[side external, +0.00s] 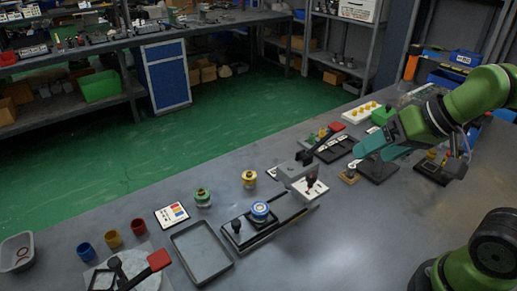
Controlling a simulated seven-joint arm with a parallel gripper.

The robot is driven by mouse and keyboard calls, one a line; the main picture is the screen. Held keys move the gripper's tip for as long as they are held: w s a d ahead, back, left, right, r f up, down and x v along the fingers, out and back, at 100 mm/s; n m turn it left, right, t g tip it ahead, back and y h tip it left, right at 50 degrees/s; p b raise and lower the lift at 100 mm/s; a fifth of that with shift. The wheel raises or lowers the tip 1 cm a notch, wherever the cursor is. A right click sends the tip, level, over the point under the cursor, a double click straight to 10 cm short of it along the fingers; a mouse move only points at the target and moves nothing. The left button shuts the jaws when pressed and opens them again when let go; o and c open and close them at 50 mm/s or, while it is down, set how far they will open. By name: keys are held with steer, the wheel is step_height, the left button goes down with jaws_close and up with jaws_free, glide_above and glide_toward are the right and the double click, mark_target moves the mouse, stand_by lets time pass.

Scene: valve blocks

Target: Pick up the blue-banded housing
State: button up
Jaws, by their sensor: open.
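The blue-banded housing (260,210) is a short round part with a pale top. It sits upright on a dark fixture plate (262,230) near the middle of the table, between a black knob and a grey block. My gripper (364,149) has teal fingers and is open. It is up and to the right of the housing, well apart from it, above the small parts at the right. Nothing shows between the fingers.
A green-banded housing (203,197) and a yellow-banded housing (249,179) stand behind the fixture. A grey block with a red-and-black part (311,187) rises right of the blue-banded housing. An empty dark tray (226,268) lies at its left.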

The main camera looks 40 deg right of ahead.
steer(key=n+g+h, duration=0.2)
steer(key=n+g, duration=0.2)
steer(key=g, duration=0.3)
glide_above(260, 207)
steer(key=f, duration=1.4)
steer(key=shift+s+a+f, duration=0.1)
steer(key=shift+a+f, duration=0.3)
steer(key=f, duration=0.4)
steer(key=shift+d, duration=0.4)
steer(key=shift+w+f, duration=0.2)
steer(key=shift+f, duration=0.45)
steer(key=shift+c, duration=0.4)
